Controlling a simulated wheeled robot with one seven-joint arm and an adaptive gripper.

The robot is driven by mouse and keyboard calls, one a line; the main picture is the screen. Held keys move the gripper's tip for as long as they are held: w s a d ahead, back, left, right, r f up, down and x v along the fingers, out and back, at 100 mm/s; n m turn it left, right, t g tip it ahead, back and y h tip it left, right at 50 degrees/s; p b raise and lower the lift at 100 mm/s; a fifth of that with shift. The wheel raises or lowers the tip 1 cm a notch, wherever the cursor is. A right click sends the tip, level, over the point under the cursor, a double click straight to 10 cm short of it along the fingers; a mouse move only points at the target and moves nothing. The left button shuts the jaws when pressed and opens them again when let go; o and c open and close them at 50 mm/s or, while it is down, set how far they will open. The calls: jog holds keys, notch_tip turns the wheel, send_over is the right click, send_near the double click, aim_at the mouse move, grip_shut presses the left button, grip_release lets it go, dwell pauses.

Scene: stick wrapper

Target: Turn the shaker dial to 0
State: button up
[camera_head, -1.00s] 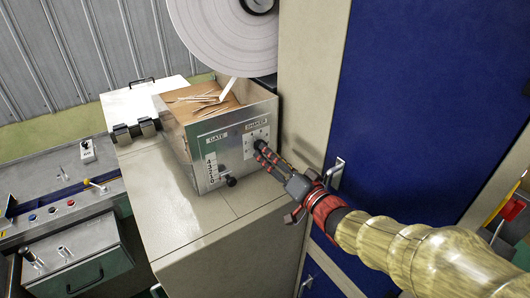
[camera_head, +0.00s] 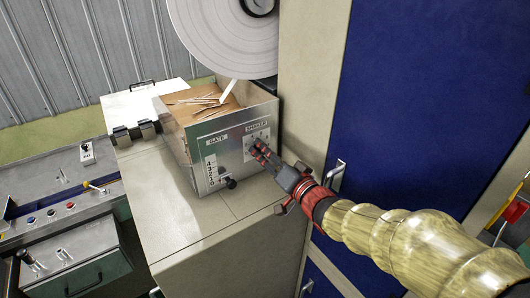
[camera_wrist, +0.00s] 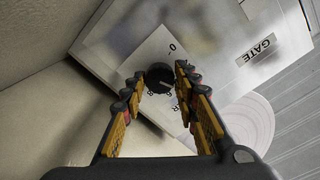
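The shaker dial (camera_wrist: 160,76) is a small round black knob on a pale plate (camera_wrist: 150,50) on the feeder box front. In the wrist view a printed 0 (camera_wrist: 172,47) sits above it and other marks lie below, partly hidden by the fingers. A light mark shows on the knob's lower right; I cannot tell its exact setting. My gripper (camera_wrist: 159,72) is open, its fingertips on either side of the dial with a narrow gap each side. In the head view my gripper (camera_head: 258,147) covers the dial under the SHAKER label (camera_head: 256,126).
The metal box (camera_head: 203,150) holds thin sticks. Left of the dial are the GATE label (camera_head: 217,139), a number scale and a black knob (camera_head: 231,183). A large white reel (camera_head: 215,35) stands behind. A beige cabinet wall (camera_head: 310,90) with a blue door is close on the right.

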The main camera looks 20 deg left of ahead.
jog(key=c, duration=0.6)
jog(key=shift+c, duration=0.2)
jog(key=shift+f, duration=0.1)
jog(key=shift+f+n+b, duration=0.1)
jog(key=shift+n+b, duration=6.55)
jog(key=shift+n, duration=2.25)
jog(key=shift+y, duration=0.3)
